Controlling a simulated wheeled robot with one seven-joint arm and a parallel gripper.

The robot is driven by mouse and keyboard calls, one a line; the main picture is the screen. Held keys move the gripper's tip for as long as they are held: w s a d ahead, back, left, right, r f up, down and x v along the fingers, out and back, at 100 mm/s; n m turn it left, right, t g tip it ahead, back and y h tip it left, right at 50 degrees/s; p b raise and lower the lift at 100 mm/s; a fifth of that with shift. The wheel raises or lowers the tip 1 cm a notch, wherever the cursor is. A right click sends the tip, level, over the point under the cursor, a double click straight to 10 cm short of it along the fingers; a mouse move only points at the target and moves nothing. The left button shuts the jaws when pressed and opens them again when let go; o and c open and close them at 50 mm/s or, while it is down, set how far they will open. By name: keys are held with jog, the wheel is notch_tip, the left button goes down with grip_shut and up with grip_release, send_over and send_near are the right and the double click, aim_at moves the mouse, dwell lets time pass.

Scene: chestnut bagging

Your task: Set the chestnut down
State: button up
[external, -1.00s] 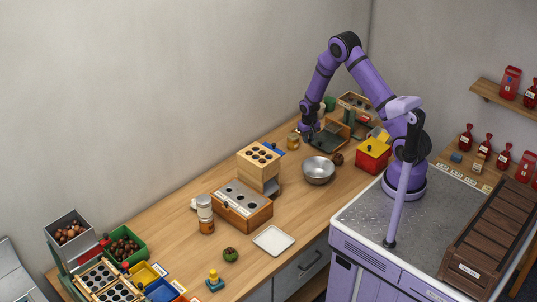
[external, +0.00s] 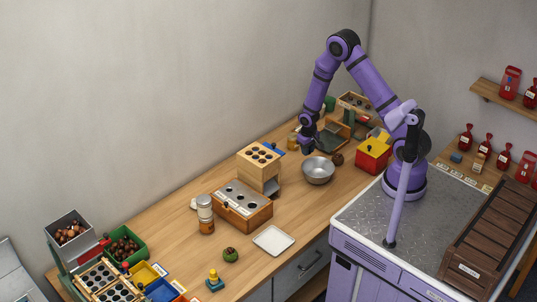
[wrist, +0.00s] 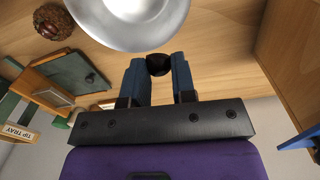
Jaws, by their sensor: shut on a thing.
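My gripper (wrist: 159,75) is shut on a dark chestnut (wrist: 158,64), which shows between the blue fingertips in the wrist view. In the external view my gripper (external: 307,149) hangs just left of and above the steel bowl (external: 318,171). In the wrist view the bowl (wrist: 130,20) lies just beyond the fingertips. I cannot tell how high the chestnut is above the table. The green tip tray (wrist: 75,72) is at the left in the wrist view; it also shows behind my gripper in the external view (external: 334,138).
A brown round object (wrist: 52,22) lies beside the bowl. A red box (external: 373,156) stands to its right. A wooden block stand (external: 258,167) is to the left. A white plate (external: 273,241) lies near the front edge. Bare wood lies between the bowl and the plate.

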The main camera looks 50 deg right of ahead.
jog(key=s+a+f, duration=0.1)
jog(key=s, duration=0.1)
jog(key=s+a+f+m, duration=0.1)
jog(key=s, duration=0.1)
jog(key=s+a+f+m, duration=0.1)
jog(key=s+a+f, duration=0.1)
jog(key=shift+s+f, duration=0.1)
jog(key=shift+s, duration=0.2)
jog(key=s+a+f+m, duration=0.1)
jog(key=s, duration=0.1)
jog(key=s+a+m, duration=0.1)
jog(key=s, duration=0.2)
jog(key=s+a+f+m, duration=0.1)
jog(key=s, duration=0.2)
jog(key=shift+s+a+f, duration=0.1)
jog(key=shift+a+f, duration=0.2)
jog(key=shift+s+a, duration=0.15)
jog(key=shift+s, duration=0.35)
send_near(292, 183)
jog(key=shift+s+a+f, duration=0.1)
jog(key=shift+f, duration=3.5)
jog(key=shift+f, duration=0.1)
jog(key=o, duration=0.9)
